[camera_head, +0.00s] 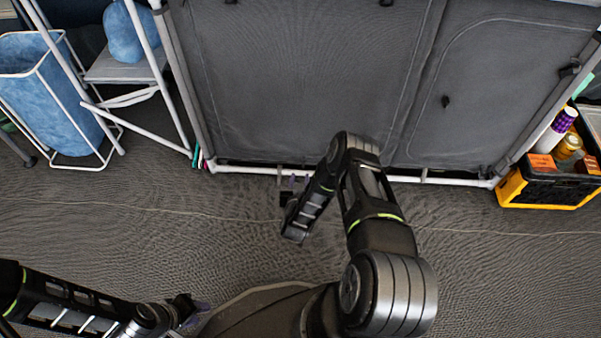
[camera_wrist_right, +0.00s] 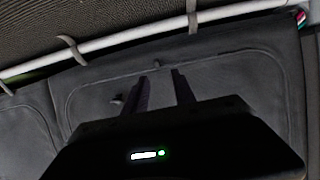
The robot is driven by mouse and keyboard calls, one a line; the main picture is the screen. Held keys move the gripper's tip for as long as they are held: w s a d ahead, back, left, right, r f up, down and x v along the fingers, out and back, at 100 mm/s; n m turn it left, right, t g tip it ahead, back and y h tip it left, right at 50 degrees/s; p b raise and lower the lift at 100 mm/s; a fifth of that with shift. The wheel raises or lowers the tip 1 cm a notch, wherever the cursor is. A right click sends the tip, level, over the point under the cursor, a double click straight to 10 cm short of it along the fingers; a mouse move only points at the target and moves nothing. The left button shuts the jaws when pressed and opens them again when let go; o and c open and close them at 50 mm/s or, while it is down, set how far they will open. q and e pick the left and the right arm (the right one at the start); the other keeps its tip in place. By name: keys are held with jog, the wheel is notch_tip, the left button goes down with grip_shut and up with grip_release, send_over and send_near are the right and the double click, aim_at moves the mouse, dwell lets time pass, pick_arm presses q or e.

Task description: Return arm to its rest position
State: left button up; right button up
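My right arm (camera_head: 378,225) rises from the bottom centre, bends at a high elbow and comes down in front of the grey fabric cabinet (camera_head: 310,75). My right gripper (camera_head: 293,182) is at the cabinet's lower edge, near the white bottom rail. In the right wrist view, the two dark fingers of this gripper (camera_wrist_right: 162,90) stand apart with nothing between them, against the grey fabric. My left arm (camera_head: 70,305) lies low at the bottom left. My left gripper (camera_head: 196,314) is at the bottom edge, its purple fingers partly hidden, so its opening is unclear.
The white rail (camera_head: 245,169) runs along the cabinet's foot and crosses the right wrist view (camera_wrist_right: 130,37). A black and yellow crate (camera_head: 540,190) with bottles stands right. A blue laundry bag (camera_head: 50,95) and a white-framed step stool (camera_head: 125,72) stand left. The grey floor between is clear.

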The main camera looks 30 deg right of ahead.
dwell(0.5)
